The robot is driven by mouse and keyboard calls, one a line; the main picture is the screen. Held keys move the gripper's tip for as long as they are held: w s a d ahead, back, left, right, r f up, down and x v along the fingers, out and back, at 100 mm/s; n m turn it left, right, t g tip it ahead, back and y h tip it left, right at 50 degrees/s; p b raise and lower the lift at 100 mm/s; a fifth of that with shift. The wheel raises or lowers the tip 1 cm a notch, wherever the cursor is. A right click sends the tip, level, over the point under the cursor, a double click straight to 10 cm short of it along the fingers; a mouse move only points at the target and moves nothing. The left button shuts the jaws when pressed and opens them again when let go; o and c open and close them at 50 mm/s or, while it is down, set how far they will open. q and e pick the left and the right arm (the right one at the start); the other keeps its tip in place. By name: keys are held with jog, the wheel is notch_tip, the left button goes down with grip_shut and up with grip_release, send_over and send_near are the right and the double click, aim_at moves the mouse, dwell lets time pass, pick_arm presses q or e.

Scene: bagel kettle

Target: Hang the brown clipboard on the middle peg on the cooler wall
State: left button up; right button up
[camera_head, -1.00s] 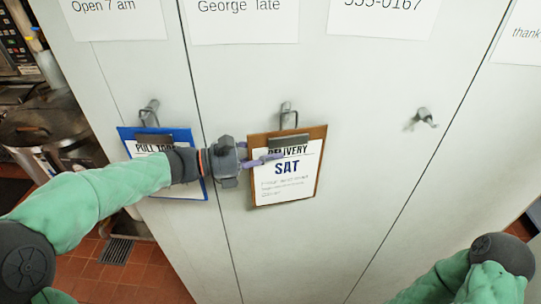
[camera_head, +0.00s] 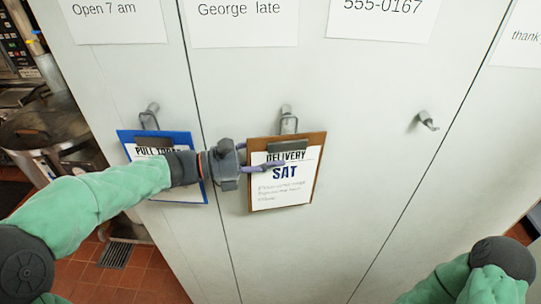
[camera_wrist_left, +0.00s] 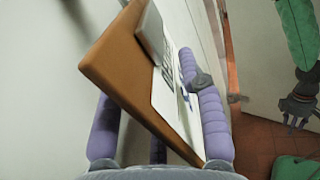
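The brown clipboard (camera_head: 318,165), with a white "DELIVERY SAT" sheet, is upright against the cooler wall. Its wire loop (camera_head: 290,124) is at the middle peg (camera_head: 286,111) and appears to hang around it. My left gripper (camera_head: 262,167) is at the clipboard's left edge. In the left wrist view, its purple fingers (camera_wrist_left: 160,120) stand apart on either side of the brown clipboard (camera_wrist_left: 120,70). A gap shows between the board and the finger behind it; contact at the front finger is unclear. My right gripper (camera_wrist_left: 296,112) is small in the left wrist view, its opening unclear.
A blue clipboard (camera_head: 125,141) hangs on the left peg (camera_head: 150,112), partly behind my left arm. The right peg (camera_head: 427,121) is empty. Paper signs (camera_head: 243,30) line the wall above. Wall between the middle and right pegs is clear.

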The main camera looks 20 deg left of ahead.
pick_arm(q)
jog(key=v, duration=1.2)
